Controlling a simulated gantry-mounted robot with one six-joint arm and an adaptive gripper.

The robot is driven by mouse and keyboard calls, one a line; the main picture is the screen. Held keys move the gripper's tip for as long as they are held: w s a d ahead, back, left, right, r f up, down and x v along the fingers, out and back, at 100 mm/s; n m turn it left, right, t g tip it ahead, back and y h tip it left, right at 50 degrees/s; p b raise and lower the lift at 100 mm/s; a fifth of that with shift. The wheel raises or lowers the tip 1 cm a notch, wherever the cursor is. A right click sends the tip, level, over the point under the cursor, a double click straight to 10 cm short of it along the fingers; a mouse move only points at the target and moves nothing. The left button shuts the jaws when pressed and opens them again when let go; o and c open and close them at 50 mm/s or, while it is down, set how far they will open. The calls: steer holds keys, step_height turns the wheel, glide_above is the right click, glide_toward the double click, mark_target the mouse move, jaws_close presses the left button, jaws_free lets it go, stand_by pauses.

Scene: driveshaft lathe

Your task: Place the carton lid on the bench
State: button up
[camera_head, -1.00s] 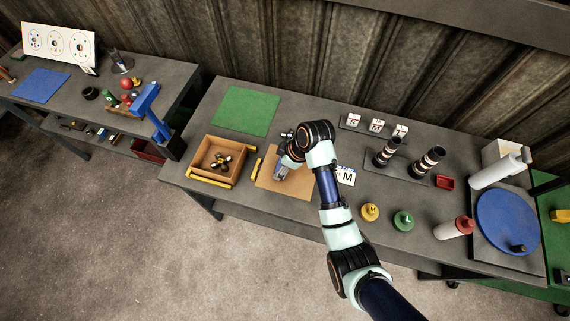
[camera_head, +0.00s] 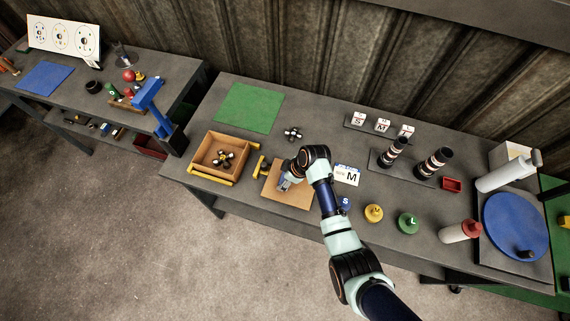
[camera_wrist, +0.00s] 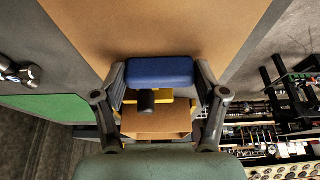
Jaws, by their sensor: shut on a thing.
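The carton lid is a flat brown board (camera_head: 284,196) over the front part of the bench, right of the open carton. It fills the top of the wrist view (camera_wrist: 160,28). My gripper (camera_head: 287,184) is above the lid, with its fingers closed on a blue block (camera_wrist: 160,70) that looks like the lid's handle. Whether the lid touches the bench (camera_head: 325,110) or hovers just over it I cannot tell. The open brown carton (camera_head: 199,159) holds a dark part with several knobs and also shows in the wrist view (camera_wrist: 155,121).
A yellow clamp-like piece (camera_head: 262,166) stands between carton and lid. A green mat (camera_head: 248,108) and a dark knobbed part (camera_head: 293,134) lie behind. A white M card (camera_head: 347,175) and blue (camera_head: 345,203), yellow (camera_head: 373,213) and green (camera_head: 408,223) pieces are to the right.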

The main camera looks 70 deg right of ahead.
steer(key=shift+f, duration=0.15)
steer(key=o, duration=1.1)
steer(key=shift+o, duration=0.2)
steer(key=p+v, duration=0.2)
steer(key=v, duration=1)
steer(key=shift+r, duration=0.25)
